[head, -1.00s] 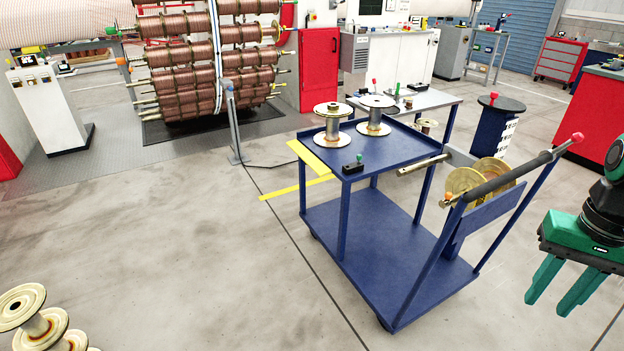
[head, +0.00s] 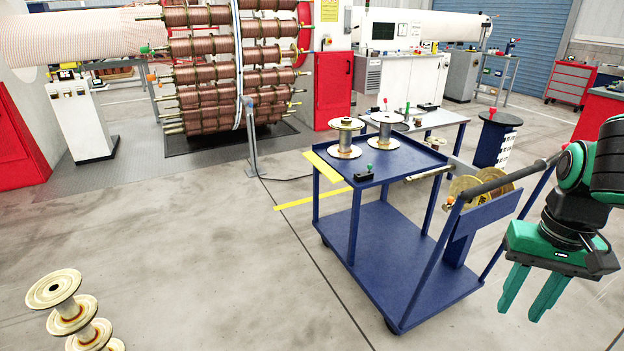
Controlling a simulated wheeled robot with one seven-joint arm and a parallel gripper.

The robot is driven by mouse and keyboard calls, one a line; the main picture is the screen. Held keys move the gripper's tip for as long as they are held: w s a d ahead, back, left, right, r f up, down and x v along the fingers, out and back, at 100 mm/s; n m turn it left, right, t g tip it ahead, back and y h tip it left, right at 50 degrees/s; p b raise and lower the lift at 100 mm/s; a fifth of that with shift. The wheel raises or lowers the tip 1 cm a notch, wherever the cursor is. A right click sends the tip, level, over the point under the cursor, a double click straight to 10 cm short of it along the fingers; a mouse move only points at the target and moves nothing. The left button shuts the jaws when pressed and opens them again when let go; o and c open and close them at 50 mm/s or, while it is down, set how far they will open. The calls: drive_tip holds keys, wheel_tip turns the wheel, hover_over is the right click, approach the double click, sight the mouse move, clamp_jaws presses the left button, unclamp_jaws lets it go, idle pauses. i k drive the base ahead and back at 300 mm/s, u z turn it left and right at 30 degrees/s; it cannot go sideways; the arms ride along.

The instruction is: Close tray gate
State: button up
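The tray gate seems to be the yellow flap (head: 325,167) along the left edge of the top tray of the blue cart (head: 400,165). It leans outward from the tray edge; its exact angle is hard to tell. A small black block with a green knob (head: 368,171) sits at the tray's near left corner, close to the flap. My gripper (head: 523,311) is at the right of the head view, fingers pointing down, apart and empty. It is right of the cart and well away from the flap.
Two spools (head: 345,140) stand on the tray. The cart's push handle (head: 510,180) lies between my gripper and the tray. Pale spools (head: 70,310) are at the lower left. A copper spool rack (head: 215,75) stands behind. The floor left of the cart is clear, with a yellow stripe.

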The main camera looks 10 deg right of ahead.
sight(322, 168)
drive_tip(key=i, duration=1)
